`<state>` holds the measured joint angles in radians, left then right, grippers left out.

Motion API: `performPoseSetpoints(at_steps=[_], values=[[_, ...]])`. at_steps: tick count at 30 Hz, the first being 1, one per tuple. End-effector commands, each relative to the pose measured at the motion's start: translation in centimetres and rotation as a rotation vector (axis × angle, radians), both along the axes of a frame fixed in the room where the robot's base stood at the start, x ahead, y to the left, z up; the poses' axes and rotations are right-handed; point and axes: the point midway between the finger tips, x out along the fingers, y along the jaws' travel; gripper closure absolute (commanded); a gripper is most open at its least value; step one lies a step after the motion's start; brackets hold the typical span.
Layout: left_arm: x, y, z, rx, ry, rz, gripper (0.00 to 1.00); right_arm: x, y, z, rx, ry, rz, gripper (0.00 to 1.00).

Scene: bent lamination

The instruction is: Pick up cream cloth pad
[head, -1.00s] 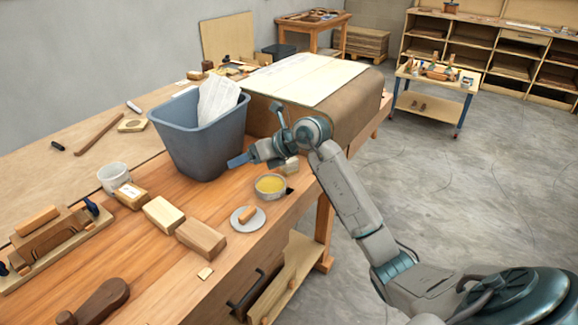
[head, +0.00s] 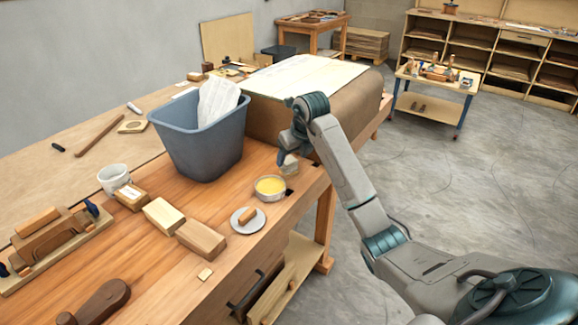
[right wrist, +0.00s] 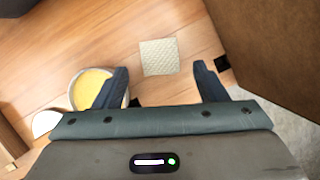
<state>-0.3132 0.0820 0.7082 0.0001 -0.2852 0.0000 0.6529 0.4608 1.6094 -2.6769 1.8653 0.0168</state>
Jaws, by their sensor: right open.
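The cream cloth pad (right wrist: 159,57) is a small quilted square lying flat on the wooden bench in the right wrist view. My left gripper is not in view.
A round tin of yellow paste (right wrist: 90,88) stands close to the left finger. A large brown-covered block (right wrist: 275,45) rises close on the right. A blue-grey bin (head: 200,140) stands left of the arm. A grey dish (head: 247,220) and wooden blocks (head: 200,238) lie nearer.

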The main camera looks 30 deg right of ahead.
Motion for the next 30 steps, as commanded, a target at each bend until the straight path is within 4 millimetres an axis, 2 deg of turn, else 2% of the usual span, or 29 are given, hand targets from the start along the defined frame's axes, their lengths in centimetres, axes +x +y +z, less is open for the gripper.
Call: performPoseSetpoints(at_steps=[2, 9, 17, 24, 26, 30], values=[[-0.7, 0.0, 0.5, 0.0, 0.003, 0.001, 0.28, 0.5, 0.1, -0.9, 0.003, 0.005, 0.0, 0.35], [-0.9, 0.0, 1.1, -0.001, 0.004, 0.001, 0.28, 1.7, 0.0, -3.8, 0.002, 0.003, 0.0, 0.35], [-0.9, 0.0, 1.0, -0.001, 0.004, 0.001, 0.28, 1.8, 0.0, -4.1, 0.001, 0.0, 0.0, 0.35], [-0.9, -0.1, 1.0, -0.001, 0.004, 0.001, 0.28, 1.8, 0.0, -4.1, 0.001, 0.0, 0.0, 0.82], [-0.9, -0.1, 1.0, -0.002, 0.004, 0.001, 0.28, 1.8, 0.0, -4.1, 0.001, 0.0, 0.0, 0.86], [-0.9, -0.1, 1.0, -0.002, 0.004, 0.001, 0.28, 1.8, 0.0, -4.1, 0.001, 0.0, 0.0, 0.86]])
